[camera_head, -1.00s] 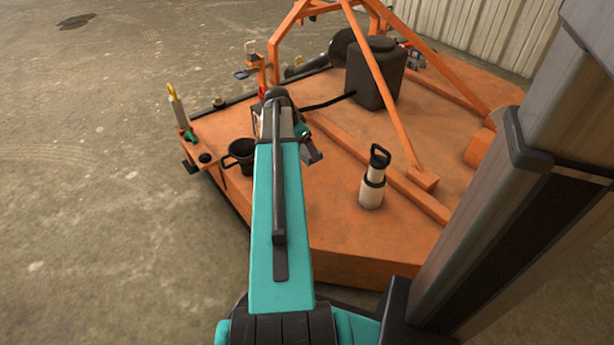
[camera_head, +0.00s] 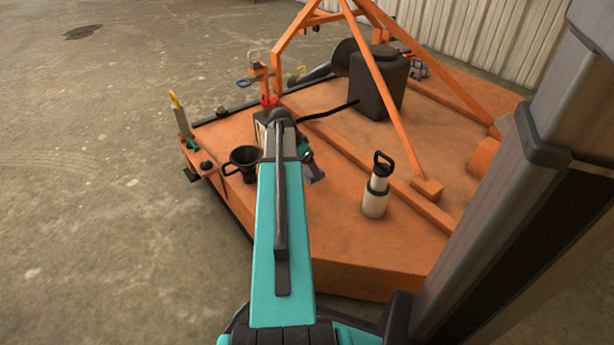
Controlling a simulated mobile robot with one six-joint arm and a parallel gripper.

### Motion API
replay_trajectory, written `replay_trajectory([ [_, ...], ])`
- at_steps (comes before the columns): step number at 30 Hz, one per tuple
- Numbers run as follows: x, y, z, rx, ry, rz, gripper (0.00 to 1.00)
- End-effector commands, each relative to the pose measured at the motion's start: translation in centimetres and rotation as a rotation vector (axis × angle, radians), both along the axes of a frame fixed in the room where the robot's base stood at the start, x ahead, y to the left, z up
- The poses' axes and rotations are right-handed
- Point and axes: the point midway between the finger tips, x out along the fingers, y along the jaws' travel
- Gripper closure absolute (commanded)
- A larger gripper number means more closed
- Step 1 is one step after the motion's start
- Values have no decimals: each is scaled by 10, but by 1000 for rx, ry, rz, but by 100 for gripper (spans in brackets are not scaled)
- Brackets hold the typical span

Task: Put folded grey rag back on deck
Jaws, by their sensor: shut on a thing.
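The orange deck (camera_head: 335,240) fills the middle of the view. My gripper (camera_head: 312,170) is over the deck, just right of the black cup, and my own forearm and wrist hide most of it. It is shut on a small grey piece, which looks like the folded grey rag (camera_head: 316,175). Only an edge shows, so its shape, and whether it touches the deck, cannot be told.
A black cup (camera_head: 244,161) stands left of my wrist, and a white bottle with a black handle (camera_head: 376,190) stands to the right. Behind are a black tank (camera_head: 379,82) and orange frame bars (camera_head: 374,90). Deck between my arm and the bottle is bare.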

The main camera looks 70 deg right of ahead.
Motion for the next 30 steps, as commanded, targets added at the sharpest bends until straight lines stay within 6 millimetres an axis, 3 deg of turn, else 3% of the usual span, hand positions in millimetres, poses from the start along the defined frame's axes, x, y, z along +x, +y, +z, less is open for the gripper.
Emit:
replay_trajectory([
  [12, -1, 0, -47, 0, 0, -1, 34],
  [27, -1, -1, -51, 0, 0, -2, 34],
  [28, -1, 0, -51, 0, 0, -2, 15],
  [30, -1, -1, -51, 0, 0, -2, 3],
])
